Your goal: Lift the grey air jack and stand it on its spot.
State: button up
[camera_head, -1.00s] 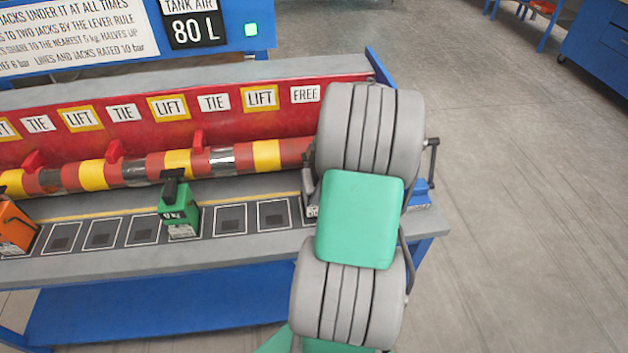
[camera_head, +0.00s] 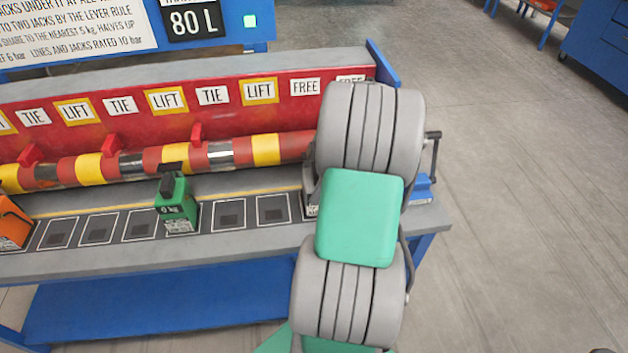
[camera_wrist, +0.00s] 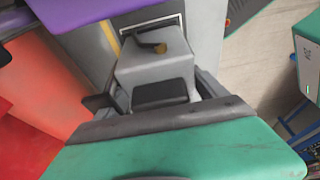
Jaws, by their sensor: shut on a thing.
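In the wrist view, a grey block-shaped air jack (camera_wrist: 150,68) with a dark pad and a small orange-yellow knob sits between the fingers of my gripper (camera_wrist: 158,92). My gripper is shut on it. In the head view, my arm hides the gripper and most of the jack. I cannot tell whether the jack touches the bench. The bench top (camera_head: 255,238) carries a row of dark, white-outlined square spots, such as an empty one (camera_head: 229,214) left of my arm.
A green jack (camera_head: 177,205) and an orange jack (camera_head: 14,222) stand on the bench. A red-and-yellow banded tube (camera_head: 140,165) runs behind them under a red sign board (camera_head: 130,125). A blue item (camera_head: 423,190) sits at the right end.

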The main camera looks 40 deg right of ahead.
jog(key=shift+f, duration=0.15)
jog(key=o, duration=2)
jog(key=shift+f, duration=0.1)
jog(key=v, duration=0.8)
jog(key=w+a+r+m+h, duration=0.1)
jog(key=a+r+m, duration=0.15)
jog(key=a, duration=0.85)
jog(key=w+a+r+m+h, duration=0.1)
jog(key=a+m, duration=0.3)
jog(key=a, duration=0.8)
jog(key=s+a+f+m+t, duration=0.1)
jog(key=s+a+f+m, duration=0.1)
jog(key=s+a+m, duration=0.2)
jog(key=s+a, duration=0.2)
jog(key=shift+a+h, duration=0.35)
jog(key=shift+h, duration=0.05)
